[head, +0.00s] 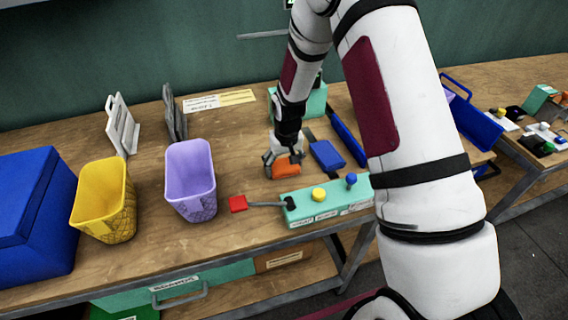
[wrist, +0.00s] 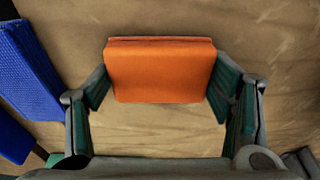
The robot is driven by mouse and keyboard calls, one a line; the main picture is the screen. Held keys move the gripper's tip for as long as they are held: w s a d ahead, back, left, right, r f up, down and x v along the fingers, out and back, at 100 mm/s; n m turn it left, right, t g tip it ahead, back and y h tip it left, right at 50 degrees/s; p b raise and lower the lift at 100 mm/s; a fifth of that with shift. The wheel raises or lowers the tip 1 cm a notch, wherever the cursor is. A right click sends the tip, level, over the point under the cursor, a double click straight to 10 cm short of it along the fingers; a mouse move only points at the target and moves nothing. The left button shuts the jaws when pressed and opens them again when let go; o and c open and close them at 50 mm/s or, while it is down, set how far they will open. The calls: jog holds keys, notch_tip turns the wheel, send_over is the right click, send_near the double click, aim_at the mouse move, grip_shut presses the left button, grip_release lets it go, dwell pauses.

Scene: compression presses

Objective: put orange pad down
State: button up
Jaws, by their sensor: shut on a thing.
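The orange pad (wrist: 160,72) sits between the two fingers of my gripper (wrist: 160,88) in the wrist view, with both fingertips against its sides. In the head view my gripper (head: 285,160) points down over the wooden table, with the orange pad (head: 286,167) at its tips. The pad is close to the table top; I cannot tell whether it touches it. The pad's far side is hidden.
A green press base (head: 325,203) with yellow and blue knobs and a red-ended lever (head: 238,203) is just in front. A blue pad (head: 326,154) lies right of the gripper. Purple (head: 190,178) and yellow (head: 103,200) baskets stand left. Bare wood lies between.

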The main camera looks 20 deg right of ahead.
jog(key=shift+f, duration=0.15)
jog(key=o, duration=1.4)
jog(key=shift+o, duration=0.2)
notch_tip(320, 180, up, 12)
jog(key=s, duration=0.2)
notch_tip(320, 180, up, 10)
send_over(286, 169)
jog(key=s, duration=0.5)
jog(key=s+r+t, duration=0.1)
jog(key=s+r, duration=0.5)
jog(key=s, duration=0.6)
jog(key=s+r+t, duration=0.1)
jog(key=s+r, duration=0.5)
jog(key=s, duration=0.7)
jog(key=shift+d+t, duration=0.2)
jog(key=shift+t, duration=0.2)
